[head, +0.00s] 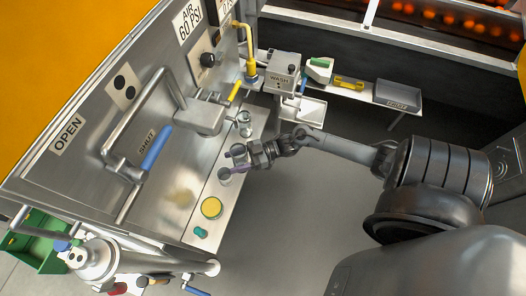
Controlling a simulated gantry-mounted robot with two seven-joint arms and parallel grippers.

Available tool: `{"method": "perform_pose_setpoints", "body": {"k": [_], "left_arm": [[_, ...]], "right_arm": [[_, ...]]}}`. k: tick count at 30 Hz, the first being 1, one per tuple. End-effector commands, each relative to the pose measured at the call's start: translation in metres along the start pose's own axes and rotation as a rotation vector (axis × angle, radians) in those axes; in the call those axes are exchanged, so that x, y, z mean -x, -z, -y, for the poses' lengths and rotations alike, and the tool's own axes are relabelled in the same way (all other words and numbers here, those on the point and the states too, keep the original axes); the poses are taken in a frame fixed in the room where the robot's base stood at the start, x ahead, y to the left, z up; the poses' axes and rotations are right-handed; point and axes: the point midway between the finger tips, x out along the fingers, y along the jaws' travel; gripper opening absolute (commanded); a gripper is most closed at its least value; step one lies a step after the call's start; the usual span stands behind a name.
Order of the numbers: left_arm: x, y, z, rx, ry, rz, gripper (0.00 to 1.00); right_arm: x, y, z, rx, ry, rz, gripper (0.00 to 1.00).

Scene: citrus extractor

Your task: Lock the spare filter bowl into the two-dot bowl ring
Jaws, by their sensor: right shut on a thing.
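My right gripper (243,160) reaches in from the right over the narrow shelf at the machine's front. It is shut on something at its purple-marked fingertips. The thing held is small and partly hidden; it seems to be the clear cup-like bowl (225,177), but I cannot tell for sure. Another clear bowl (245,128) shows below the grey block on the panel. A grey cylindrical housing (97,259) at lower left also bears dark dots. I cannot make out the bowl ring. My left gripper is not in view.
The shelf (190,236) carries a yellow round item (211,208) and a green piece (201,232). A blue-handled lever (156,147) projects from the panel. A green bin (38,252) is at left.

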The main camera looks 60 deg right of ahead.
Motion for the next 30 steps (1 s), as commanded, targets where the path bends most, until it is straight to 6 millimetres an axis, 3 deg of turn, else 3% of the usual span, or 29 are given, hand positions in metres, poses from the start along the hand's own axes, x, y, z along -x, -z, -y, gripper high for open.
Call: {"method": "perform_pose_setpoints", "body": {"k": [1, 3, 9, 15, 30], "left_arm": [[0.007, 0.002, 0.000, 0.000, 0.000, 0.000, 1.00], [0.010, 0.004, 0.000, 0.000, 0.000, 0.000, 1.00], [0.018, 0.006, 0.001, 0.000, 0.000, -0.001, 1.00], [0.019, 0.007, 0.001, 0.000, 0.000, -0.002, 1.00], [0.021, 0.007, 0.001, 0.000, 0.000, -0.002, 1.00]], "right_arm": [[-0.015, 0.020, 0.002, 0.006, 0.018, -0.006, 0.22], [-0.030, 0.036, 0.003, 0.005, 0.033, -0.004, 0.22], [-0.055, 0.067, -0.005, 0.002, 0.044, -0.002, 0.22], [-0.060, 0.077, -0.011, 0.000, 0.043, 0.000, 0.22], [-0.060, 0.078, -0.011, 0.000, 0.043, 0.000, 0.22]]}}
